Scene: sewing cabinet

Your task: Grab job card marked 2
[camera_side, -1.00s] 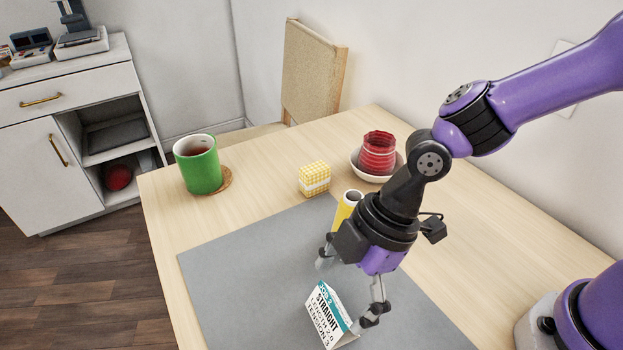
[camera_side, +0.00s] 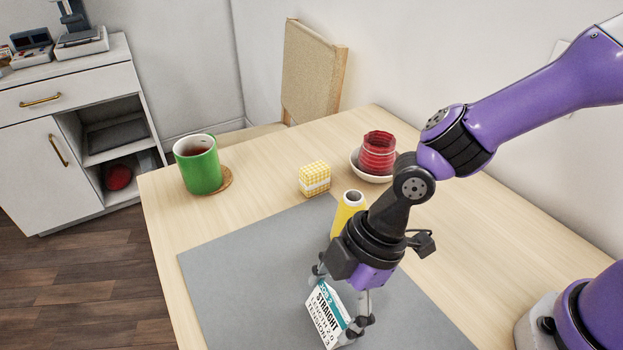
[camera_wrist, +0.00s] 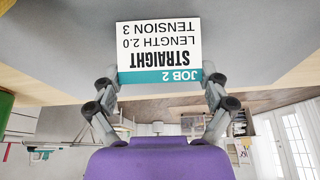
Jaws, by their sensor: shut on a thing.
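The job card marked 2 (camera_side: 325,318) is a folded white card with a teal band and the words "STRAIGHT, LENGTH 2.0, TENSION 3". It stands like a tent on the grey mat (camera_side: 236,270). My gripper (camera_side: 338,299) is over the card, shut on its upper part, with one finger on each side. In the wrist view the card (camera_wrist: 158,45) appears upside down, its teal "JOB 2" edge between the two fingertips (camera_wrist: 160,86). The card's rear face is hidden.
A yellow thread spool (camera_side: 348,210) stands just behind my gripper. Farther back are a yellow checked box (camera_side: 314,178), a red ribbed jar (camera_side: 378,152) in a white bowl (camera_side: 362,170), and a green mug (camera_side: 198,168) on a round coaster (camera_side: 226,180). The mat's left side is clear.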

